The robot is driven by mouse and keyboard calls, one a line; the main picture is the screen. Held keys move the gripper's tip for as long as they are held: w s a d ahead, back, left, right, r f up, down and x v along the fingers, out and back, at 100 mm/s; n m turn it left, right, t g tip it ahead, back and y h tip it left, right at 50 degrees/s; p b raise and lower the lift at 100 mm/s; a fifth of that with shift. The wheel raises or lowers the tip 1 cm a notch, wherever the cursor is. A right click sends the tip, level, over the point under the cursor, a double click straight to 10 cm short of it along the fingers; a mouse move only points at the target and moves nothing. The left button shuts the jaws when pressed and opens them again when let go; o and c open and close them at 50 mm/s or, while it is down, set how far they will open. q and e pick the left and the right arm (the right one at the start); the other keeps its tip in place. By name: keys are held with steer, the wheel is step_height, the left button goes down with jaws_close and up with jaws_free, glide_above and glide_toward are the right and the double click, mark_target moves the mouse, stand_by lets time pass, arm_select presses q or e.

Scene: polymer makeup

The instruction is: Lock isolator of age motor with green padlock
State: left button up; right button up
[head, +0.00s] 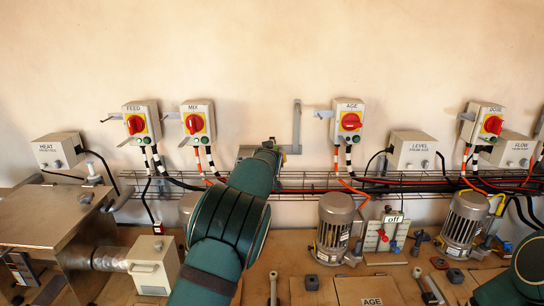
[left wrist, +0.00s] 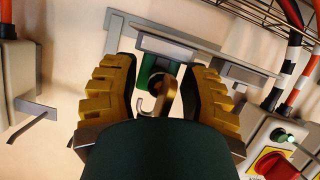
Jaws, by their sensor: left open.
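The AGE isolator (head: 348,122) is a grey wall box with a red handle on yellow and a metal bracket at its left. My left gripper (left wrist: 160,85) is open, its yellow-padded fingers on either side of a green padlock (left wrist: 150,68) with a curved metal shackle. I cannot tell whether the fingers touch it. The padlock is at a grey metal wall rack (head: 297,128), left of the AGE isolator; my left arm hides it in the head view. My right gripper is not in view; only part of my right arm shows at lower right.
The MIX isolator (head: 198,122) and FEED isolator (head: 141,122) are on the wall to the left, and the DOSE isolator (head: 483,123) to the right. A wire cable tray (head: 300,186) runs below them. Motors (head: 335,228) stand on the bench. An "off" tag (head: 393,219) shows there.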

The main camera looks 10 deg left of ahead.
arm_select(q)
jaws_close()
step_height(320, 180, up, 10)
steer(key=shift+r, duration=0.1)
stand_by(0.5)
